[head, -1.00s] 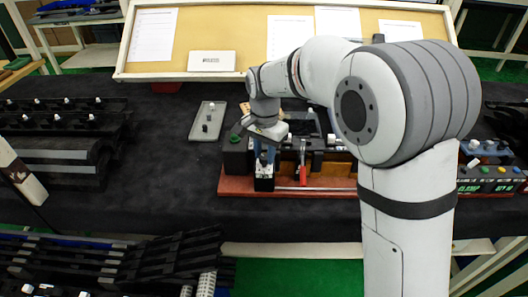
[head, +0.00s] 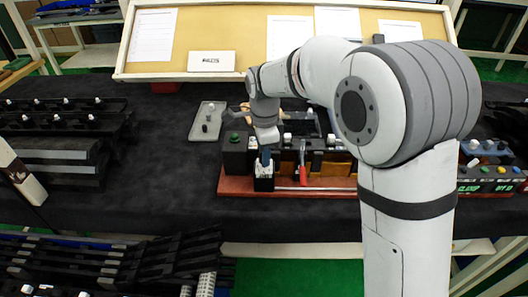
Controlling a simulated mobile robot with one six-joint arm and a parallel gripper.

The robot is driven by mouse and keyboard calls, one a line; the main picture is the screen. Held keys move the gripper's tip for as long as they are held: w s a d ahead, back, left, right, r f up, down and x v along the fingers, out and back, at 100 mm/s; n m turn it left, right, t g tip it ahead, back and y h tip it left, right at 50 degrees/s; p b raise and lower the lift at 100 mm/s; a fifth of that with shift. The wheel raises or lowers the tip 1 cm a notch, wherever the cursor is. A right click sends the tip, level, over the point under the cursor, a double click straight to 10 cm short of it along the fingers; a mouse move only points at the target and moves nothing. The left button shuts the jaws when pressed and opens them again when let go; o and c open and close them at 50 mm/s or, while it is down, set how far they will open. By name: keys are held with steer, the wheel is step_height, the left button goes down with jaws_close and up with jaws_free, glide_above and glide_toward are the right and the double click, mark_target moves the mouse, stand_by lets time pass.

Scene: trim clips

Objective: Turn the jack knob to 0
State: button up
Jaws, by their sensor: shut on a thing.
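My gripper (head: 265,158) points down over a small black block with a white top (head: 263,183) at the front left of the red-brown base board. Its fingers show as a dark blue strip against the block's top. It is shut on the jack knob there; the fingers and wrist hide the knob, and its dial marks are too small to read.
A green button (head: 234,137) sits on a black block just behind and left. A red-handled lever (head: 303,175) stands close to the right. A grey tray (head: 208,121) lies behind.

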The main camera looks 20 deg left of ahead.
steer(key=shift+m, duration=0.3)
steer(key=o, duration=1)
steer(key=shift+r, duration=0.15)
step_height(320, 180, up, 8)
steer(key=shift+f+b, duration=0.2)
steer(key=shift+b, duration=0.1)
